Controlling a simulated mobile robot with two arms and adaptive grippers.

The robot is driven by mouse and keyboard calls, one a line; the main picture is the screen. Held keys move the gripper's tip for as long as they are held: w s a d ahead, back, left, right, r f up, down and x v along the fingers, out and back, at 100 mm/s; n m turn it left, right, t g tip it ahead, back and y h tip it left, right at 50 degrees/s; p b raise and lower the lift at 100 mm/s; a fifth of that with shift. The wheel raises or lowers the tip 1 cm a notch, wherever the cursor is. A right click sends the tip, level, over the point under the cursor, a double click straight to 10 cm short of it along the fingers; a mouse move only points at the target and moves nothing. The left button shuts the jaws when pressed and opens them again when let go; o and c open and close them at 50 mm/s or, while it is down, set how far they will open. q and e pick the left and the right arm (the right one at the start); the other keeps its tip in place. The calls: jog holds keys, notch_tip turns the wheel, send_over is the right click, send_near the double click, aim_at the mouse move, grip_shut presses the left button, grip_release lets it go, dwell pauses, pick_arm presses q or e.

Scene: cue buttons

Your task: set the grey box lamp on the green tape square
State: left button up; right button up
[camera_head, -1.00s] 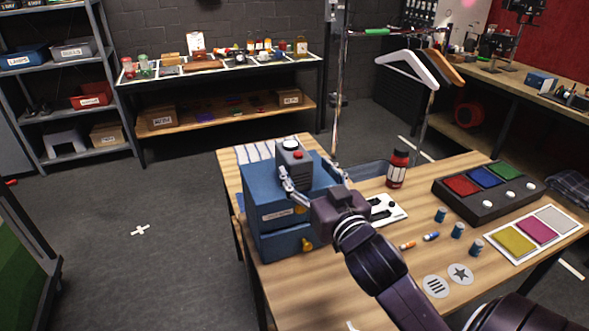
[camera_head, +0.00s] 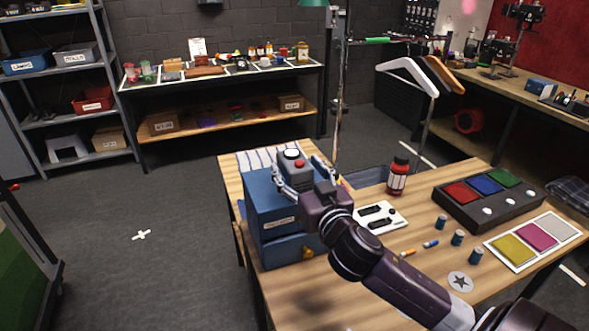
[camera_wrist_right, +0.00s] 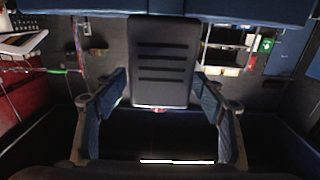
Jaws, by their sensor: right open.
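The grey box lamp (camera_head: 291,163), with a white dome and a red button on top, stands on the blue drawer unit (camera_head: 272,211). My right gripper (camera_head: 302,174) is open, with one finger on either side of the lamp in the head view. In the right wrist view the lamp's slotted grey face (camera_wrist_right: 163,62) lies between the spread fingers of the right gripper (camera_wrist_right: 162,95), with gaps on both sides. The gripper hides the lamp's lower part in the head view. No green tape square shows. My left gripper is out of view.
A hanger rack (camera_head: 408,72) stands behind. Floor at left is clear.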

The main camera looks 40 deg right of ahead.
jog(key=shift+x, duration=1.1)
jog(key=c, duration=1.7)
jog(key=shift+r, duration=0.1)
grip_shut()
jog(key=shift+r, duration=0.1)
notch_tip(320, 180, up, 20)
jog(key=p, duration=0.1)
